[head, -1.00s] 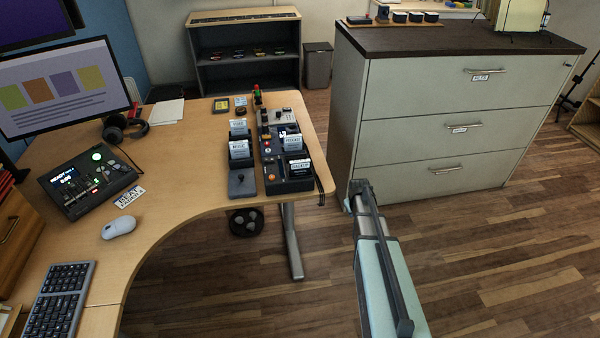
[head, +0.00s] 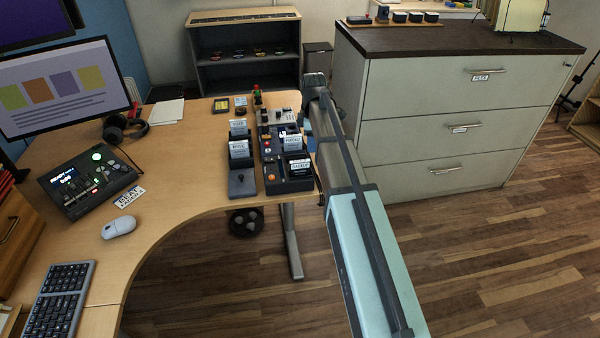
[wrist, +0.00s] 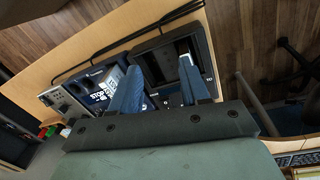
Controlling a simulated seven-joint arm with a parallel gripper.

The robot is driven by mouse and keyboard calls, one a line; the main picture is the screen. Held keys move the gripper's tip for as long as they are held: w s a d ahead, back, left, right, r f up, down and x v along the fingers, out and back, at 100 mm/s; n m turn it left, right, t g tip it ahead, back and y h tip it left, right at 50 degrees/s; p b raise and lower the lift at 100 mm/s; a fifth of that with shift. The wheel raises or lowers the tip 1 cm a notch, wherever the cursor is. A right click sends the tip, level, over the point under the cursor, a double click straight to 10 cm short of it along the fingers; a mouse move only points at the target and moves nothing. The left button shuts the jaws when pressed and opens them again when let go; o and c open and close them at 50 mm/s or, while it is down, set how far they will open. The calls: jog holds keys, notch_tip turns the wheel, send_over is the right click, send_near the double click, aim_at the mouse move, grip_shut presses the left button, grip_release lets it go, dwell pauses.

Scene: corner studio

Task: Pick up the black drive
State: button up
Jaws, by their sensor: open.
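The black drive (head: 299,172) appears to be the dark block with a white label standing in the front bay of the right-hand dock (head: 272,180), near the desk's right edge. In the wrist view a black shape in a dark frame (wrist: 158,66) lies by the fingertips; I cannot tell for certain that it is the drive. My gripper (wrist: 160,78) is open, with its two blue fingers apart over the dock and nothing clearly held between them. In the head view its fingers are mostly hidden by my arm, beside the dock's right side.
More labelled drives (head: 239,148) stand in the left dock and behind on the right one. A control box (head: 90,180), mouse (head: 118,228) and keyboard (head: 60,300) are on the desk's left. A filing cabinet (head: 440,120) stands right of my arm. The desk's middle is clear.

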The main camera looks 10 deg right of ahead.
aim_at(300, 161)
jog(key=s+a+r+n+g, duration=0.1)
jog(key=s+a+r+n, duration=0.2)
jog(key=a+r, duration=0.2)
jog(key=shift+w+d+f, duration=0.15)
jog(key=shift+f, duration=3.2)
jog(key=shift+w+d+f, duration=0.1)
jog(key=shift+f, duration=3.2)
grip_shut()
